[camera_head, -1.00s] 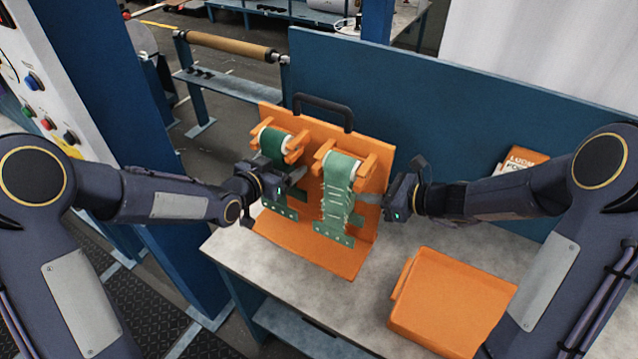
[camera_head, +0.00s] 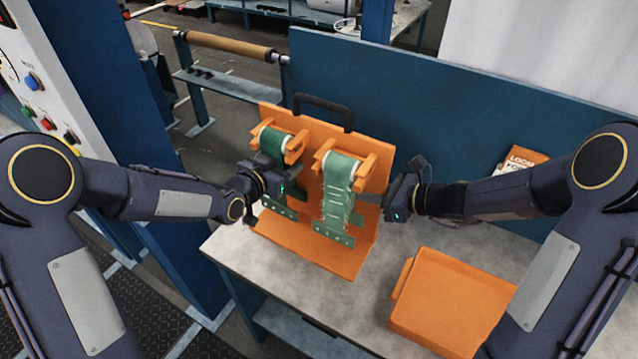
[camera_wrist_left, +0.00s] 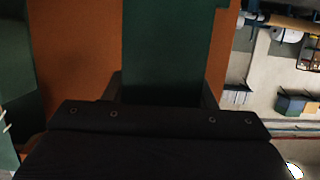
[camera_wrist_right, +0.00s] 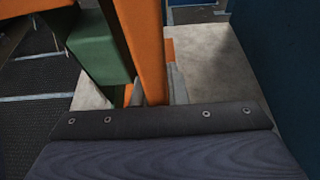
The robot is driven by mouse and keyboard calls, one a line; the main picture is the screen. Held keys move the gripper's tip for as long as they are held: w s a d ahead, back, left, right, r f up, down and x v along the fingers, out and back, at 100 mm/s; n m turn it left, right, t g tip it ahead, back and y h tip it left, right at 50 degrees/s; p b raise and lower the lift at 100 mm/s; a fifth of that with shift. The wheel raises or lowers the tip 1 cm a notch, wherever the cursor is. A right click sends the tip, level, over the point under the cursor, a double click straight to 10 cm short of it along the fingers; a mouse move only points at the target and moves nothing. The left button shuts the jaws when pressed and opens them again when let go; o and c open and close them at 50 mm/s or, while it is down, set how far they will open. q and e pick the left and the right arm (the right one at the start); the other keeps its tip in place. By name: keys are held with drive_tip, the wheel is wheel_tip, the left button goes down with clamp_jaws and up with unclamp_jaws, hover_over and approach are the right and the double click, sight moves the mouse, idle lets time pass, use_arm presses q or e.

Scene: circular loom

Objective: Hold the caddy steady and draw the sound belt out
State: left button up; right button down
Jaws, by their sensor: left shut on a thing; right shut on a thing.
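The orange caddy (camera_head: 310,262) stands upright on the table, with a black handle on top and two belt rolls on brackets. The left belt (camera_head: 273,143) is dark green and looks smooth. The right belt (camera_head: 337,205) is lighter green, with frayed edges and pale cross threads. My left gripper (camera_head: 281,181) is shut on the smooth belt, which runs between its fingers in the left wrist view (camera_wrist_left: 165,50). My right gripper (camera_head: 372,198) is shut on the caddy's right panel edge, which shows between its fingers in the right wrist view (camera_wrist_right: 142,45). The left fingertips are partly hidden.
An orange box (camera_head: 455,305) lies on the grey table (camera_head: 345,318) at the front right. A blue panel (camera_head: 450,140) rises behind the caddy. An orange booklet (camera_head: 520,160) leans at the right. A blue post and a button panel stand at the left.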

sight(269, 147)
use_arm(q)
drive_tip(key=shift+s+a, duration=0.1)
clamp_jaws()
drive_tip(key=shift+s+a, duration=0.25)
drive_tip(key=shift+s, duration=0.1)
drive_tip(key=shift+s, duration=0.1)
drive_tip(key=shift+s+a+r, duration=0.1)
drive_tip(key=shift+s+a, duration=0.65)
drive_tip(key=shift+s, duration=0.3)
drive_tip(key=shift+s+a, duration=0.7)
drive_tip(key=shift+s, duration=0.35)
drive_tip(key=shift+r, duration=0.15)
wheel_tip(269, 147, up, 8)
drive_tip(key=shift+w+f, duration=0.1)
drive_tip(key=shift+r, duration=0.2)
drive_tip(key=shift+a, duration=0.1)
